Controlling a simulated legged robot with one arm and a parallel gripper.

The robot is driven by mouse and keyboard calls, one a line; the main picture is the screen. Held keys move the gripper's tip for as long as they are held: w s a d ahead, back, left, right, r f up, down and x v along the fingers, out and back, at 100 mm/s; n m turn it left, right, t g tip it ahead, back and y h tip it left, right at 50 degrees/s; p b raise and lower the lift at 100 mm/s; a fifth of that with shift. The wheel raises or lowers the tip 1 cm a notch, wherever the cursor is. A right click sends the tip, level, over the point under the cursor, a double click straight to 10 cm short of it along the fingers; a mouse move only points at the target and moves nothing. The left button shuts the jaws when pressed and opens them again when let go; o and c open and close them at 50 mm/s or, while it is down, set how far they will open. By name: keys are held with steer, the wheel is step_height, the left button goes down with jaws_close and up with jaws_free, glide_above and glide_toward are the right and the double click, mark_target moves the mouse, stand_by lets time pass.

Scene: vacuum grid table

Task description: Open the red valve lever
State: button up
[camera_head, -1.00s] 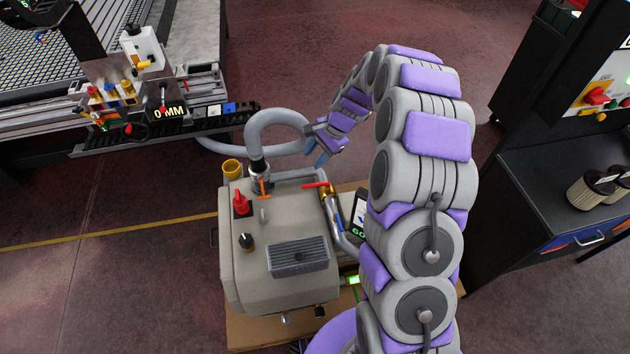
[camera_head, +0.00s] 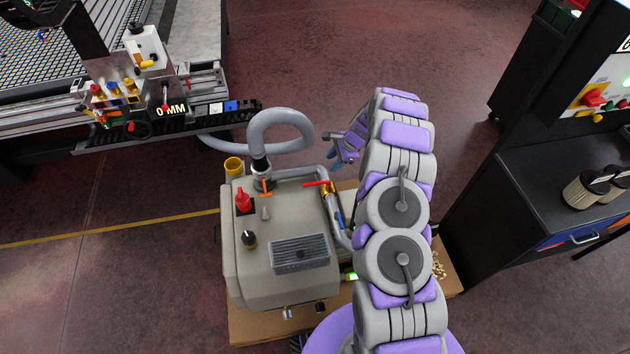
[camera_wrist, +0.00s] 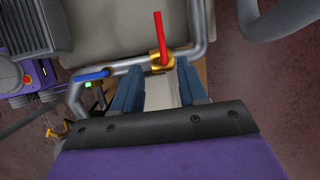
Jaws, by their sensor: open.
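The red valve lever (camera_head: 317,184) sits on a brass valve on the pipe at the right side of the beige pump box. In the wrist view the red lever (camera_wrist: 160,40) points up from its brass fitting (camera_wrist: 161,62), crosswise to the pipe. My gripper (camera_wrist: 160,80) is open and empty, with its two blue fingers just short of the brass fitting and the lever beyond them. In the head view my gripper (camera_head: 336,163) hangs right of and behind the lever, partly hidden by my arm.
The pump box (camera_head: 265,255) carries a red knob (camera_head: 243,200), a black knob and an orange-handled valve (camera_head: 265,186). A blue lever (camera_wrist: 92,75) is on the same pipe. A grey hose (camera_head: 280,118) loops behind. A dark cabinet (camera_head: 530,190) stands at right; open floor lies behind.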

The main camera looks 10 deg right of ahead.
mark_target(313, 183)
steer(key=b+x, duration=0.1)
steer(key=x, duration=1.5)
steer(key=shift+f+b, duration=0.2)
steer(key=shift+b, duration=0.2)
steer(key=shift+c, duration=0.3)
jaws_close()
